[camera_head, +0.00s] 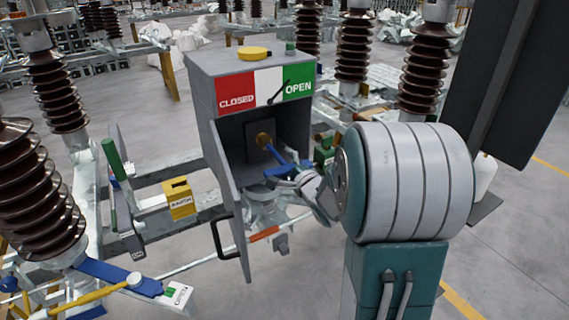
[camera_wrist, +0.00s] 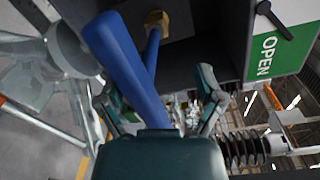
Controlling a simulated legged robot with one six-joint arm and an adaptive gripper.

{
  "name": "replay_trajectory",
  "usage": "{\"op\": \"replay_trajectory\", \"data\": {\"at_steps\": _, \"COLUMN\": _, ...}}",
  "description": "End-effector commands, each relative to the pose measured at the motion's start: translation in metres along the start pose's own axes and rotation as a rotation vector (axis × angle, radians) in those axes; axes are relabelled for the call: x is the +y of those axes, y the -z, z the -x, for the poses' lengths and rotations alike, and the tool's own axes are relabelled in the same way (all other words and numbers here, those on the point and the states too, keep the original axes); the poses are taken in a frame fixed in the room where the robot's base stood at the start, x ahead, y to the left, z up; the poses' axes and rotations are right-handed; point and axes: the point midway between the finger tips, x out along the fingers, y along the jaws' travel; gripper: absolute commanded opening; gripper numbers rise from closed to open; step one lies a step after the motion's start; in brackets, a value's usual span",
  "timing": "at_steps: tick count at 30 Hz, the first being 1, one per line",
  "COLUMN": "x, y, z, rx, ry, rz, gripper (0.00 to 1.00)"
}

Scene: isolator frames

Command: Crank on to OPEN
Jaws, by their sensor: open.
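The blue crank (camera_head: 268,168) sits on a brass hub (camera_head: 264,139) inside the open grey cabinet (camera_head: 222,75). In the wrist view its thick blue handle (camera_wrist: 125,65) runs from upper left down to my palm, between the spread fingers. My gripper (camera_head: 303,178) is at the crank's handle end; in the wrist view the gripper (camera_wrist: 155,85) is open, its right finger clear of the handle. Contact at the left finger cannot be told. The panel has a red CLOSED field (camera_head: 236,93), a white middle and a green OPEN field (camera_head: 299,86). The black pointer (camera_head: 278,93) tilts up right toward OPEN.
The cabinet door (camera_head: 232,215) hangs open at the left with a black handle. A yellow box (camera_head: 179,198) and a blue lever (camera_head: 115,275) are to the left. Brown insulators (camera_head: 425,70) stand around the cabinet. Bare floor shows at the lower right.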

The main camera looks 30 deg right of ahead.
Motion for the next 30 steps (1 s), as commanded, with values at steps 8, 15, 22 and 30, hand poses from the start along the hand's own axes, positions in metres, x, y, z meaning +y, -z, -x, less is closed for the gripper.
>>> {"op": "replay_trajectory", "data": {"at_steps": 8, "x": 0.000, "y": 0.000, "z": 0.000, "rx": 0.000, "ry": 0.000, "rz": 0.000, "gripper": 1.00}}
{"op": "replay_trajectory", "data": {"at_steps": 15, "x": 0.001, "y": 0.001, "z": 0.006, "rx": 0.002, "ry": -0.002, "rz": 0.000, "gripper": 1.00}}
{"op": "replay_trajectory", "data": {"at_steps": 22, "x": 0.000, "y": 0.001, "z": 0.039, "rx": 0.003, "ry": 0.000, "rz": 0.001, "gripper": 1.00}}
{"op": "replay_trajectory", "data": {"at_steps": 30, "x": 0.001, "y": 0.001, "z": 0.073, "rx": 0.002, "ry": 0.000, "rz": 0.001, "gripper": 1.00}}
